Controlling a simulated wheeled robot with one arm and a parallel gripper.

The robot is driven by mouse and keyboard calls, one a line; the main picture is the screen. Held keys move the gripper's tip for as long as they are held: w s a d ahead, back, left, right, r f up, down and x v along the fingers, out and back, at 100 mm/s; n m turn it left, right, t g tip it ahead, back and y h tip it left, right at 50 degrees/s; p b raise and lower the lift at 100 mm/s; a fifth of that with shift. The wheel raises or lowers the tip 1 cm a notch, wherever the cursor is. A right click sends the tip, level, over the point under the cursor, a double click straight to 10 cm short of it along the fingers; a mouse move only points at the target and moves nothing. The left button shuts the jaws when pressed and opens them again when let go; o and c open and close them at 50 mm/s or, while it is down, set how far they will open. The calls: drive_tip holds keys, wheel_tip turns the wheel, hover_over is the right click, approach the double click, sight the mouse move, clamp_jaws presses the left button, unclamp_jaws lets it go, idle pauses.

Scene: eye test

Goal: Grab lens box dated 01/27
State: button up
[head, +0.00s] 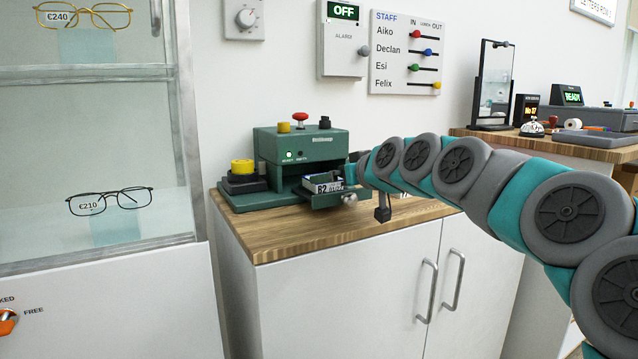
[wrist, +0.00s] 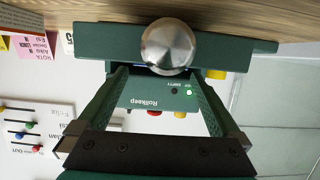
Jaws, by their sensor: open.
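A small white-and-blue box (head: 322,185) marked "R2" sits in the open drawer (head: 312,199) of a green machine (head: 300,147). A date starting 01/2 shows on the box; its end is too small to read surely. The wrist view is upside down and shows the drawer front (wrist: 105,45) with a round silver knob (wrist: 168,46); the box is hidden there. My gripper (wrist: 160,73) is open, its fingers spread to either side below the knob in that view. In the head view my gripper (head: 353,177) is at the drawer's right end, close to the knob (head: 349,198).
The machine stands on a wooden counter (head: 290,240) above white cabinet doors with handles. A yellow button (head: 242,167) sits at its left. A glass display case (head: 95,150) with glasses is at left. A mirror (head: 494,85) and other devices stand on the right counter.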

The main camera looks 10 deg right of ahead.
drive_tip(key=shift+x, duration=3.4)
drive_tip(key=c, duration=1.2)
